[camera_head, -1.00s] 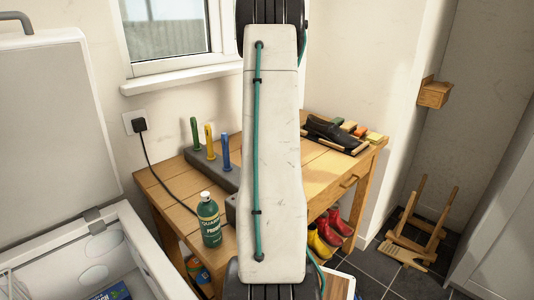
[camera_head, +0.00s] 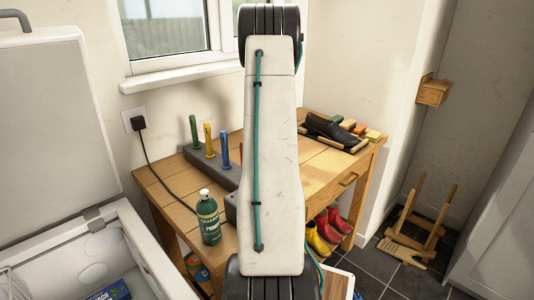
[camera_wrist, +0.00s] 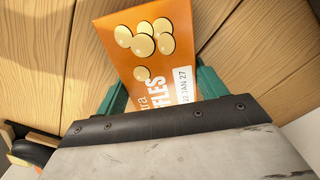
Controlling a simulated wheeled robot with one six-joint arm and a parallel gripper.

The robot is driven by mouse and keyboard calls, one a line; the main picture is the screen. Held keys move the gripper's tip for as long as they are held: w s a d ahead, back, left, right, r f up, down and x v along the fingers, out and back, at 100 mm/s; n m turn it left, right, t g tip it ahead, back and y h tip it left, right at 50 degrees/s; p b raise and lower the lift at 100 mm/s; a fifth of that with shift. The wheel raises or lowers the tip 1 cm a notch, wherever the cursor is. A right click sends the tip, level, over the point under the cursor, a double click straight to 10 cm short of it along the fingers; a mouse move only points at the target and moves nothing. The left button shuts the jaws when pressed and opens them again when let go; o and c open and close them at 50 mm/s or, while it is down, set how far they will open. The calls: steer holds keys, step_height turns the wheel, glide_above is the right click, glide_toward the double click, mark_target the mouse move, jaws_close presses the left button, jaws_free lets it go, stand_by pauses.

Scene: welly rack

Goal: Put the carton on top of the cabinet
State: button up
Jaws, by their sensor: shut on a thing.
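The carton (camera_wrist: 150,50) is orange with pale round shapes and white lettering, seen in the wrist view. My gripper (camera_wrist: 160,92) is shut on it, with green fingers at its left and right sides. The carton's lower end is hidden behind the dark gripper body. Wooden boards show behind it; I cannot tell the gap between them. In the head view my arm hides the gripper and carton. A pale grey panelled front at the right edge (camera_head: 500,215) may be the cabinet; its top is out of view.
An open white chest (camera_head: 130,235) stands left. Wellies (camera_head: 325,230) sit below the bench. A wooden rack (camera_head: 420,235) stands on the floor.

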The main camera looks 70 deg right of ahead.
steer(key=o, duration=1.2)
steer(key=shift+o, duration=0.2)
steer(key=shift+r, duration=0.1)
step_height(320, 180, up, 12)
